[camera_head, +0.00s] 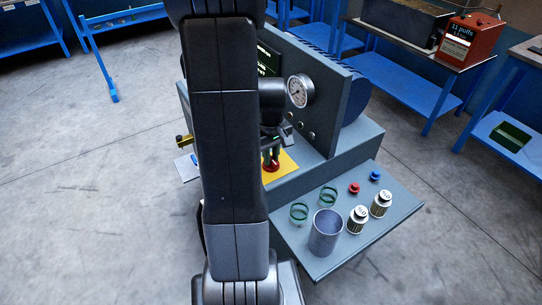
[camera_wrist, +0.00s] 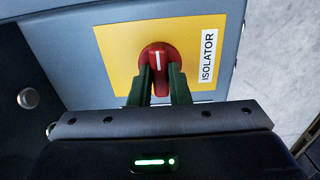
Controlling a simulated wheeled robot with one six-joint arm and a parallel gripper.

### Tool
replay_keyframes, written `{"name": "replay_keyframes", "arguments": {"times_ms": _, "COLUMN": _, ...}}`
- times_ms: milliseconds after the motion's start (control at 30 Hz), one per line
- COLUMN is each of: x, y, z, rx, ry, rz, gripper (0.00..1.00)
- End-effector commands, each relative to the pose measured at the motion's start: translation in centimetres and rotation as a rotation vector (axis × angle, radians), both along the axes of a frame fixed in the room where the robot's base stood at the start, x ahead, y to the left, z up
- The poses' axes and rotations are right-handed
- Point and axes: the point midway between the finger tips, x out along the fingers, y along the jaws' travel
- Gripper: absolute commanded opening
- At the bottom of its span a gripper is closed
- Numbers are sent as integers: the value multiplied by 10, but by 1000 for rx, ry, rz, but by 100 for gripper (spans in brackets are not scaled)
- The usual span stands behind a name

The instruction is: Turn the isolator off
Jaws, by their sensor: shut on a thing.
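The isolator (camera_wrist: 157,55) is a red rotary knob with a white line on a yellow plate (camera_wrist: 115,45) labelled "ISOLATOR". In the wrist view the white line runs along the picture's vertical. My gripper (camera_wrist: 161,78) has its two green fingers on either side of the knob's handle and is shut on it. In the head view the red knob (camera_head: 271,166) shows just right of my arm, with the yellow plate (camera_head: 287,168) around it. My gripper (camera_head: 270,152) is partly hidden there by my own arm.
The grey machine has an upright panel with a round gauge (camera_head: 300,91). Its front shelf (camera_head: 310,262) holds a metal cup (camera_head: 325,232), two green rings, two labelled cylinders, and a red and a blue cap. Blue benches (camera_head: 420,85) stand behind. The floor at left is clear.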

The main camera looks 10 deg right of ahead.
Motion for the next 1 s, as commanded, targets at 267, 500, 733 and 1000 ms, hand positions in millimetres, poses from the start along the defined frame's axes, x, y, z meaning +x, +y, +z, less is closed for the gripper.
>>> {"name": "replay_keyframes", "arguments": {"times_ms": 267, "x": 0, "y": 0, "z": 0, "rx": 0, "ry": 0, "rz": 19, "gripper": 0}}
{"name": "replay_keyframes", "arguments": {"times_ms": 500, "x": 0, "y": 0, "z": 0, "rx": 0, "ry": 0, "rz": 18, "gripper": 38}}
{"name": "replay_keyframes", "arguments": {"times_ms": 733, "x": 0, "y": 0, "z": 1, "rx": 0, "ry": 0, "rz": 17, "gripper": 38}}
{"name": "replay_keyframes", "arguments": {"times_ms": 1000, "x": 1, "y": 0, "z": 29, "rx": -1, "ry": -7, "rz": 16, "gripper": 38}}
